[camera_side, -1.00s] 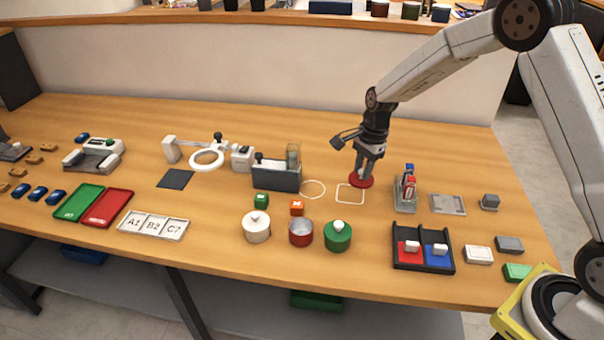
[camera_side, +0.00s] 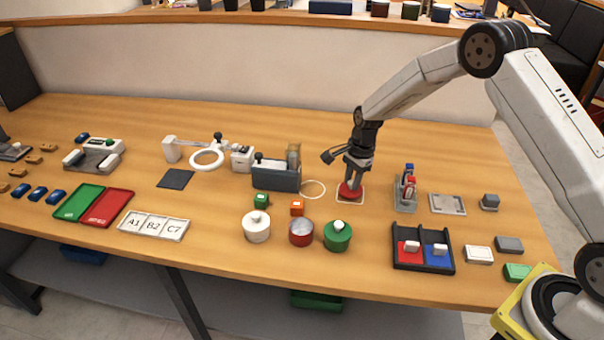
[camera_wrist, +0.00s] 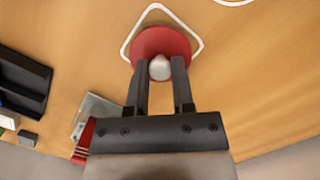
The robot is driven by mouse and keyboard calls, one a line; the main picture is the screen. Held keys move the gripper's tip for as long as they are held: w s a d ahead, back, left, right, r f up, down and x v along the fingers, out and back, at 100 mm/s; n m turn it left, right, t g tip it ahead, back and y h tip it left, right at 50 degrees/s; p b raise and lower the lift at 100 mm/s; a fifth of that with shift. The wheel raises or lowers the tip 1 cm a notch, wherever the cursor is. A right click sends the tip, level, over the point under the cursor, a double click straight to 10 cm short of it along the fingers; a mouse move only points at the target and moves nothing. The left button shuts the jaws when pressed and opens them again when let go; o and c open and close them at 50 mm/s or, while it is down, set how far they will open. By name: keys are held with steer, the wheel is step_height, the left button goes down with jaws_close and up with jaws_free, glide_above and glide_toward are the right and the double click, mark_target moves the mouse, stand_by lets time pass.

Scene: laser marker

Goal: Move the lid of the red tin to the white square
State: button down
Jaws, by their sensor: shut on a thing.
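The red lid (camera_side: 350,191) is at the white square (camera_side: 362,201), inside or just over its outline. My gripper (camera_side: 354,183) is shut on the lid's knob, with one finger on each side in the wrist view (camera_wrist: 160,70). I cannot tell whether the lid touches the table. The red tin (camera_side: 301,234) stands open near the front edge, between the white tin (camera_side: 257,227) and the green tin (camera_side: 338,237), which have lids.
A white circle outline (camera_side: 314,189) lies left of the square. A small rack (camera_side: 405,193) with red and blue items stands close on the right. A grey box (camera_side: 276,175) stands to the left. The black tray (camera_side: 423,264) is at front right.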

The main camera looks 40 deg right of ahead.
steer(key=shift+f, duration=0.5)
steer(key=shift+f, duration=0.1)
steer(key=shift+c, duration=2.4)
jaws_free()
step_height(320, 180, up, 12)
steer(key=d, duration=0.1)
steer(key=shift+d, duration=0.4)
